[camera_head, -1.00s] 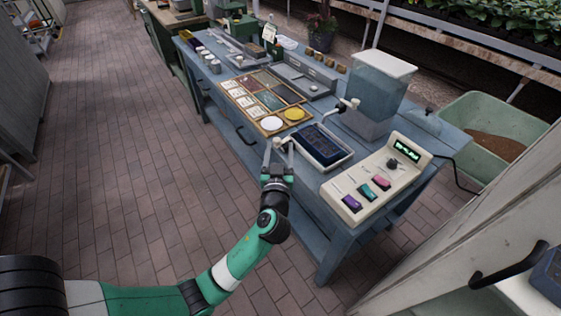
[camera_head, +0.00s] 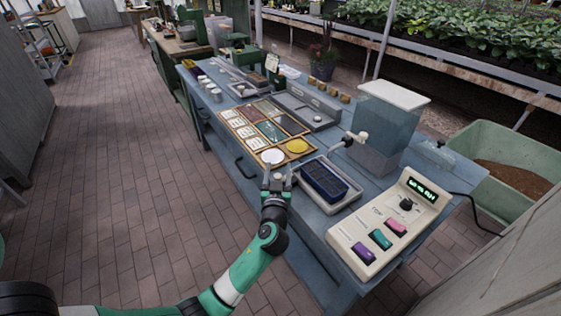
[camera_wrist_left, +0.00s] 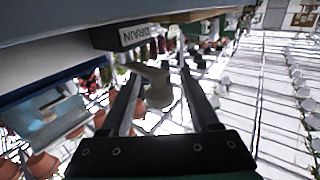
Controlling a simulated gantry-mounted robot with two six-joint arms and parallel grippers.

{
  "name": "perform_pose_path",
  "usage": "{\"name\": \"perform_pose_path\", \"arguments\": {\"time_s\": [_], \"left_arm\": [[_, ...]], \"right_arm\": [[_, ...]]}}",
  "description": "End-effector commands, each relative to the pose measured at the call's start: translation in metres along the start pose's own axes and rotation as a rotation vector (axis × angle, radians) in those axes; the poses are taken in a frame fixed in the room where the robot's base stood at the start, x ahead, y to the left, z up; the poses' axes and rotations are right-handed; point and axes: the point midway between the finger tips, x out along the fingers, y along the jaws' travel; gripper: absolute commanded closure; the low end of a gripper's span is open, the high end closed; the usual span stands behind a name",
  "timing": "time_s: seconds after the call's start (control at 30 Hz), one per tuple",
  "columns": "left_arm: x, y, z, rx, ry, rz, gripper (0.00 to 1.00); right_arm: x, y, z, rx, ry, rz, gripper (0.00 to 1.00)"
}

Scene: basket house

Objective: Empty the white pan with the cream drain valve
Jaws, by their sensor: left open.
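The white pan (camera_head: 342,207) sits at the front edge of the blue bench, with a dark blue cell tray (camera_head: 325,182) in it. The cream drain valve (camera_head: 277,177) is small at the pan's front left side. My left gripper (camera_head: 278,170) is open, its fingers either side of the valve. The water level in the pan is unclear. My right gripper is not in view.
A clear tank (camera_head: 385,120) with a cream tap (camera_head: 358,138) stands behind the pan. A cream control box (camera_head: 383,226) with coloured switches is to the right. A wooden sectioned tray (camera_head: 240,128) lies to the left. The brick floor in front is clear.

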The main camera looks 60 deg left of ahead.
Motion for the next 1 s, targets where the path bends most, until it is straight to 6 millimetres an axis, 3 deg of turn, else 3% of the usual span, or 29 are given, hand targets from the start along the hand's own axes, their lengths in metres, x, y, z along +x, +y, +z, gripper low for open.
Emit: {"name": "perform_pose_path", "arguments": {"time_s": [0.33, 0.67, 1.0], "left_arm": [[0.0035, -0.0008, 0.0001, 0.000, 0.000, -0.001, 0.38], [0.0033, -0.0008, 0.0000, 0.000, 0.000, -0.001, 0.97], [0.0060, -0.0027, -0.0014, -0.001, -0.002, 0.059, 1.00]], "right_arm": [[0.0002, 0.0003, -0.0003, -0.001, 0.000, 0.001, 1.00], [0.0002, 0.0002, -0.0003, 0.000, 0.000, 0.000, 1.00], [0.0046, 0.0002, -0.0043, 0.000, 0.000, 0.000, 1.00]]}}
